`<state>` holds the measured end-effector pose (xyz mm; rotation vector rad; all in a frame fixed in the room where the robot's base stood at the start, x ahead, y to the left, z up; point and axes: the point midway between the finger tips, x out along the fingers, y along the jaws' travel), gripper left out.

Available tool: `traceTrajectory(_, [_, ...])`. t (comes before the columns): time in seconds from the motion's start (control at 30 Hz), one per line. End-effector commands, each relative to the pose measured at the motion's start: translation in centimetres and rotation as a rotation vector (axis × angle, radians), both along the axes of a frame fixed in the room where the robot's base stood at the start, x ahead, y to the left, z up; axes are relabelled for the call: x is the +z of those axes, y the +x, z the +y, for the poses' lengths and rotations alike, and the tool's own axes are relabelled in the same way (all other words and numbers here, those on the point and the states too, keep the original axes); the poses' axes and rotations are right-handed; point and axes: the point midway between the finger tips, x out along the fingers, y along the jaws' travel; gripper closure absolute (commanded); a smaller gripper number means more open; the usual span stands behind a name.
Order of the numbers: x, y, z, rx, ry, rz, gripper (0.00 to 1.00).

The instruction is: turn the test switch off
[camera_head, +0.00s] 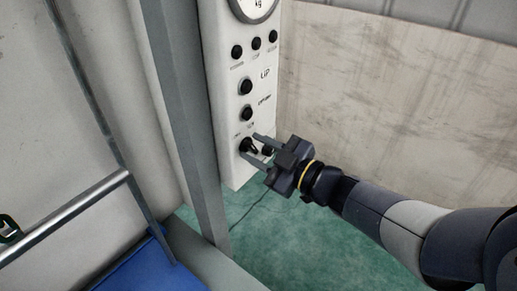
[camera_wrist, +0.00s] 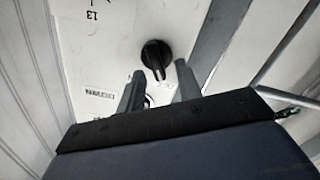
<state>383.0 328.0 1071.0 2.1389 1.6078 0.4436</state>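The test switch seems to be the black rotary knob (camera_wrist: 156,56) on the white control panel (camera_head: 229,100). In the wrist view its raised grip points down towards my fingers. In the head view the knob (camera_head: 246,146) is low on the panel, partly behind my fingers. My gripper (camera_head: 257,148) is open, its two fingers (camera_wrist: 160,85) apart and reaching towards the knob. Nothing shows between the fingertips, and I cannot tell whether they touch the knob. A second dark knob beside it is mostly hidden by a finger.
Black buttons (camera_head: 246,87) and a round kg dial (camera_head: 254,8) are higher on the panel. A grey post (camera_head: 190,110) stands at its left. A metal rail (camera_head: 75,215) and a blue surface (camera_head: 140,268) are lower left. Green floor (camera_head: 300,235) lies open below.

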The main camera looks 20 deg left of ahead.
Motion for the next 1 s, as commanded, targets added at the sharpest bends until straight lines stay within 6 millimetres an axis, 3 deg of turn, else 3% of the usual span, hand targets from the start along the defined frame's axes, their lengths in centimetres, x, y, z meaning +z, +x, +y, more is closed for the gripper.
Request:
traceTrajectory(0.23, [0.0,-0.3,-1.4,-0.003,0.000,-0.001,0.66])
traceTrajectory(0.7, [0.0,-2.4,-8.7,-0.005,-0.001,-0.001,0.66])
traceTrajectory(1.0, [0.0,-3.0,-10.3,-0.001,0.000,0.000,0.66])
